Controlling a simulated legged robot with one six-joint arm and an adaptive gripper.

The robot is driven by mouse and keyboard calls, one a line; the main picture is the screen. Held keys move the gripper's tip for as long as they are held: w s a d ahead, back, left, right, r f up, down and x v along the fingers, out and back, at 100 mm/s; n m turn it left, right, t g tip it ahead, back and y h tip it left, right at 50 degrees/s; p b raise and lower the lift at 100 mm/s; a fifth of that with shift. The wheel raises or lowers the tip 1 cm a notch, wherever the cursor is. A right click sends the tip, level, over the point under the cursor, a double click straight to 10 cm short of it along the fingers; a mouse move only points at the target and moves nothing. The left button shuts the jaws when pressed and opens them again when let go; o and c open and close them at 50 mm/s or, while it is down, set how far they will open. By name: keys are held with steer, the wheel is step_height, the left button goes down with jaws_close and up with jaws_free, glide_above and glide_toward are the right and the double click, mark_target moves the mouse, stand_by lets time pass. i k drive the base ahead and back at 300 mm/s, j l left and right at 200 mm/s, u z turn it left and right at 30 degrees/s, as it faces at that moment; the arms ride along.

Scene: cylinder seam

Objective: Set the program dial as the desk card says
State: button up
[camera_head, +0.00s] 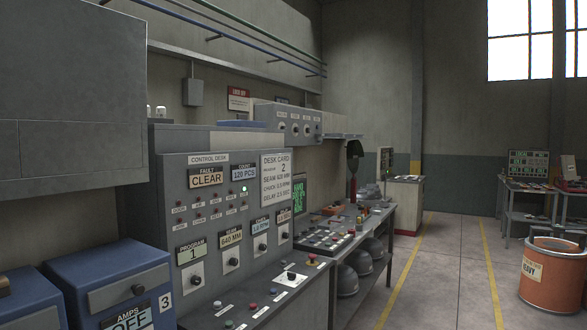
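The grey control desk (170,192) stands left of centre. Its desk card (287,168) is a white panel at the upper right, reading program 2, with smaller lines for seam and other values. The program display (191,254) at the lower left of the panel shows 1. The program dial (196,280) is a dark knob on a white plate just below it. Its pointer direction is too small to tell. My gripper is not in view.
Seam (231,239) and other dials sit right of the program dial. The sloped ledge below has several buttons. Blue cabinets (95,262) stand at the lower left, a workbench (385,213) beyond the desk. An orange drum (548,280) stands right; the middle floor is clear.

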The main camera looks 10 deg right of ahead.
mark_target(196, 280)
steer(key=i+l, duration=0.3)
steer(key=l, duration=0.15)
steer(key=i+l, duration=0.3)
steer(key=l, duration=0.1)
